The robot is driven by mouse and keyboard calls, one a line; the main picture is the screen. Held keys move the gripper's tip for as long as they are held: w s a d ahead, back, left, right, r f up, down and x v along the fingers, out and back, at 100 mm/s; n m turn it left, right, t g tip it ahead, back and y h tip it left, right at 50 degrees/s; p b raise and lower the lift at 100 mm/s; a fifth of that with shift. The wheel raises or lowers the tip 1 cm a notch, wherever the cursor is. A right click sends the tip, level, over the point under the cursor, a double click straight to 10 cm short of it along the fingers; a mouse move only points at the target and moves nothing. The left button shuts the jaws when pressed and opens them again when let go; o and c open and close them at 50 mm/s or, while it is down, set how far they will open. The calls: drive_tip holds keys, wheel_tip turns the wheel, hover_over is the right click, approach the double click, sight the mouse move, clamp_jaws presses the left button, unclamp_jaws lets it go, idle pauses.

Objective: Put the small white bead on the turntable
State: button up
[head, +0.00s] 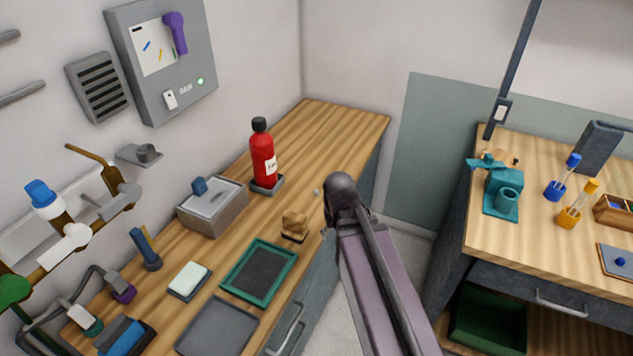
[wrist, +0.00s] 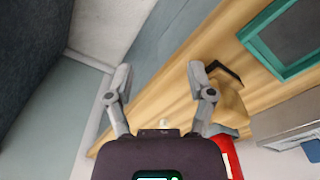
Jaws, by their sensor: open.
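A small pale bead (head: 316,191) lies on the wooden counter, just left of my arm's dark end in the head view. In the wrist view a small whitish bit, likely the bead (wrist: 163,123), shows at the edge of my gripper's body, between the finger bases. My gripper (wrist: 159,80) is open, its two grey fingers wide apart with nothing between the tips. In the head view my arm hides the fingers. I cannot make out for certain which thing is the turntable.
A red bottle (head: 263,155) stands on a grey base beside the bead. A tan block-like object (head: 295,224) and a green-framed tray (head: 282,252) lie nearer. A grey box (head: 212,207) stands left. A second counter (head: 520,247) at right holds teal equipment (head: 504,185).

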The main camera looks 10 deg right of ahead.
drive_tip(key=w+r+p, duration=0.3)
drive_tip(key=r, duration=0.2)
drive_tip(key=r+n+p, duration=0.2)
drive_tip(key=n, duration=0.6)
hover_over(317, 191)
drive_tip(key=shift+w+d+f+g, duration=0.1)
drive_tip(key=shift+d+f+g, duration=0.05)
drive_tip(key=shift+f+g, duration=0.15)
wheel_tip(317, 191, down, 9)
drive_tip(key=b, duration=0.8)
drive_tip(key=shift+r+b, duration=0.2)
drive_tip(key=shift+b, duration=0.1)
drive_tip(key=shift+f+b, duration=2.6)
